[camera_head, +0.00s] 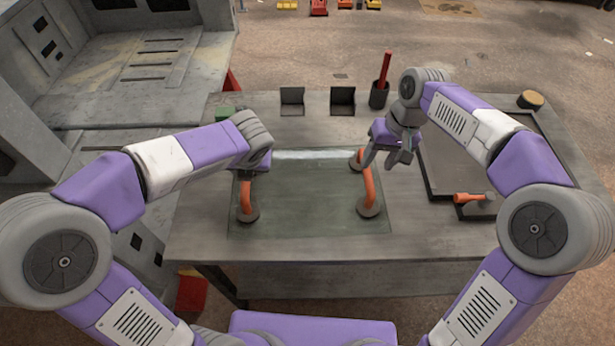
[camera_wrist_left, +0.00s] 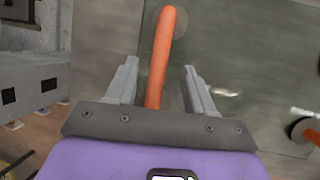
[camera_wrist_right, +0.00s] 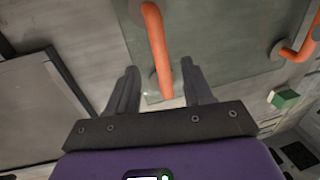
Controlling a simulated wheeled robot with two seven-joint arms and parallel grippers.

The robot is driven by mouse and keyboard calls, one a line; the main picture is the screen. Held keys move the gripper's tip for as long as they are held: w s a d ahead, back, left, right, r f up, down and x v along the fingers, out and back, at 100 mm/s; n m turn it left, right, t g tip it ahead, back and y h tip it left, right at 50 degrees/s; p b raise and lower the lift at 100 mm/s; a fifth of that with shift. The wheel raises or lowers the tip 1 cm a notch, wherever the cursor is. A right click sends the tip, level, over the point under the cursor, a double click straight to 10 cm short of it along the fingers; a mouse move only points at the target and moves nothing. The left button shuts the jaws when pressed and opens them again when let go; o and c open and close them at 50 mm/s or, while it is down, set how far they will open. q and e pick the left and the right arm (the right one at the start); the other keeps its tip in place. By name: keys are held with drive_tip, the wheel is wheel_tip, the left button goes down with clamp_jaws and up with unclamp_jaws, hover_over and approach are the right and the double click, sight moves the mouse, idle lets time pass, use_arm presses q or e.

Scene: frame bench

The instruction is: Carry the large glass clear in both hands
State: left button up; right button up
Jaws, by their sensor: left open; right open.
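The large glass pane (camera_head: 310,205) lies flat on the grey bench (camera_head: 205,225). Two orange handles on round pads stand on it, a left handle (camera_head: 246,195) and a right handle (camera_head: 369,188). My left gripper (camera_wrist_left: 160,65) is open, with the left handle (camera_wrist_left: 163,50) showing between its fingers in the left wrist view; in the head view my wrist hides its fingers. My right gripper (camera_head: 379,162) is open above the right handle's far end. In the right wrist view the right handle (camera_wrist_right: 157,40) shows between its fingers. Contact cannot be told in either view.
Two dark brackets (camera_head: 292,100) (camera_head: 342,100) and a dark cup (camera_head: 379,97) with a red stick stand behind the pane. A green block (camera_head: 224,112) is at back left. A dark framed panel (camera_head: 435,175) and an orange-handled tool (camera_head: 470,198) lie at right.

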sight(369, 175)
use_arm(q)
drive_tip(key=shift+s, duration=0.1)
use_arm(e)
drive_tip(key=shift+s, duration=0.1)
drive_tip(key=shift+f, duration=0.1)
use_arm(q)
drive_tip(key=x, duration=0.7)
drive_tip(key=shift+f, duration=0.3)
use_arm(e)
drive_tip(key=f, duration=0.3)
drive_tip(key=a+f, duration=0.1)
drive_tip(key=f, duration=0.3)
drive_tip(key=shift+a+f, duration=0.15)
drive_tip(key=shift+a, duration=0.05)
use_arm(q)
clamp_jaws()
use_arm(e)
clamp_jaws()
use_arm(q)
drive_tip(key=shift+w+r, duration=0.15)
drive_tip(key=shift+w, duration=0.1)
